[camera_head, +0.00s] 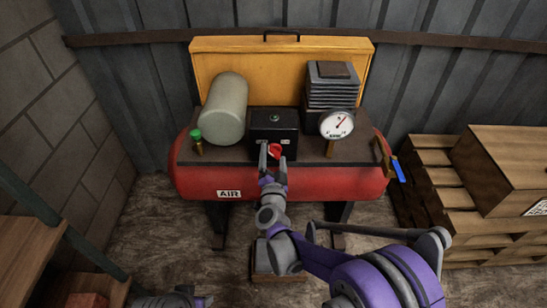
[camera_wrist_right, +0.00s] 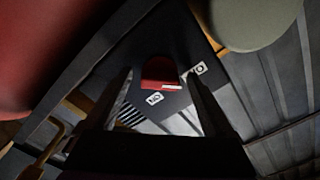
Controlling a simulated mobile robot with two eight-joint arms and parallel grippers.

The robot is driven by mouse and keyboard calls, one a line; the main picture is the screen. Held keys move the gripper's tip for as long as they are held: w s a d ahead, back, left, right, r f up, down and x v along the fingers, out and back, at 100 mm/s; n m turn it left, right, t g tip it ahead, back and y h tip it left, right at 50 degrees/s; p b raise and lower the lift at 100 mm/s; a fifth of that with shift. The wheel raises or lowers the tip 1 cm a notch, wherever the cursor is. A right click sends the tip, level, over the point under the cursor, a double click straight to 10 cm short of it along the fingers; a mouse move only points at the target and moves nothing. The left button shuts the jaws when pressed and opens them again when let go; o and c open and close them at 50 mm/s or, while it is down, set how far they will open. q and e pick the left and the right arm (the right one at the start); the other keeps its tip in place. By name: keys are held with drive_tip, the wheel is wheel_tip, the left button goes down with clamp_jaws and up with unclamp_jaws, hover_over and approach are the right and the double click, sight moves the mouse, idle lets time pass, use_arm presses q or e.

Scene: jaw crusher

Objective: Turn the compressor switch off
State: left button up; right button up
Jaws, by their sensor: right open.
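The compressor (camera_head: 195,180) has a long red tank marked AIR. A black switch box (camera_head: 285,118) sits on its top plate, with a red switch knob (camera_head: 276,150) on the front. My right gripper (camera_head: 273,150) is open at the box's front, its fingers on either side of the knob. In the right wrist view the red knob (camera_wrist_right: 160,70) shows between the open fingers (camera_wrist_right: 160,76), with a gap on both sides.
A pale cylinder (camera_head: 224,108) and a green-capped valve (camera_head: 196,138) are left of the box. A pressure gauge (camera_head: 337,124) and finned block (camera_head: 331,88) are right. A blue-handled valve (camera_head: 398,171) is at the tank's right end. Wooden pallets (camera_head: 433,188) stand right, shelves (camera_head: 35,240) left.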

drive_tip(key=shift+s, duration=0.1)
drive_tip(key=s, duration=1)
drive_tip(key=shift+s+p, duration=0.3)
drive_tip(key=shift+p, duration=0.15)
